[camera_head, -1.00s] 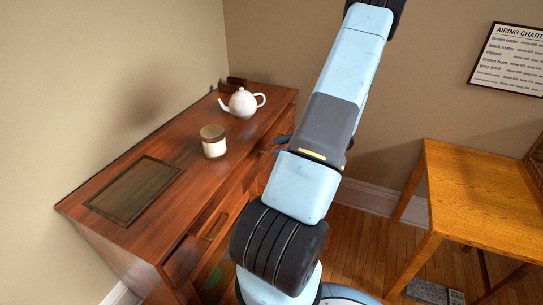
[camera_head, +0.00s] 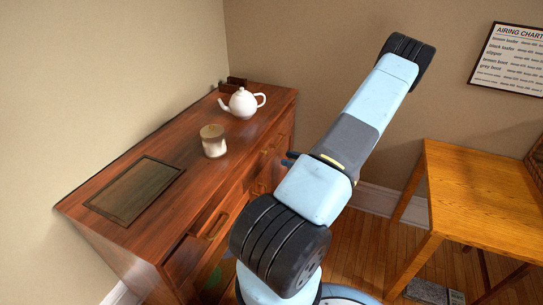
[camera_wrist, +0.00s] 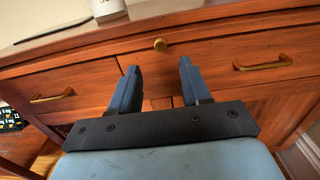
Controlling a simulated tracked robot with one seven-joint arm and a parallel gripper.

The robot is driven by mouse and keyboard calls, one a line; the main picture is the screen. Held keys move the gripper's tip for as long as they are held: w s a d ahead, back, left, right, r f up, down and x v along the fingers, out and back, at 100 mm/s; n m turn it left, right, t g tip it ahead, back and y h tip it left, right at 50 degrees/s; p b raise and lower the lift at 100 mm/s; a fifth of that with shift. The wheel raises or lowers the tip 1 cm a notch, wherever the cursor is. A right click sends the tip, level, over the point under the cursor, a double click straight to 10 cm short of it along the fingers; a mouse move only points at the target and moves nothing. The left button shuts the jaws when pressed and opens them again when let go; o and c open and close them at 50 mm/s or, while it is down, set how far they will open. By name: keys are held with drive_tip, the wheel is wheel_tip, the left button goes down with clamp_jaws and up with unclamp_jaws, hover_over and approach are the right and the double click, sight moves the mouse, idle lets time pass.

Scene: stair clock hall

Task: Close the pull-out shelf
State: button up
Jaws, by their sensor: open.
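The wooden sideboard (camera_head: 150,225) stands against the wall in the head view. In the wrist view, a small brass knob (camera_wrist: 160,44) sits on a narrow wooden front under the top, which looks like the pull-out shelf (camera_wrist: 200,36). How far it stands out is hard to tell. My gripper (camera_wrist: 158,78) is open and empty, its two dark blue fingers spread below the knob, apart from it in the picture. In the head view only a bit of the gripper (camera_head: 291,158) shows beside the sideboard front; my arm hides part of that front.
A white teapot (camera_head: 243,103), a lidded jar (camera_head: 213,141) and a dark panel (camera_head: 135,190) are on the sideboard top. Drawer handles (camera_wrist: 263,62) flank the knob in the wrist view. A wooden table (camera_head: 475,195) stands at the right, with bare floor between.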

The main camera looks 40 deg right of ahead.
drive_tip(key=x, duration=0.8)
drive_tip(key=shift+s, duration=0.1)
clamp_jaws()
idle(0.4)
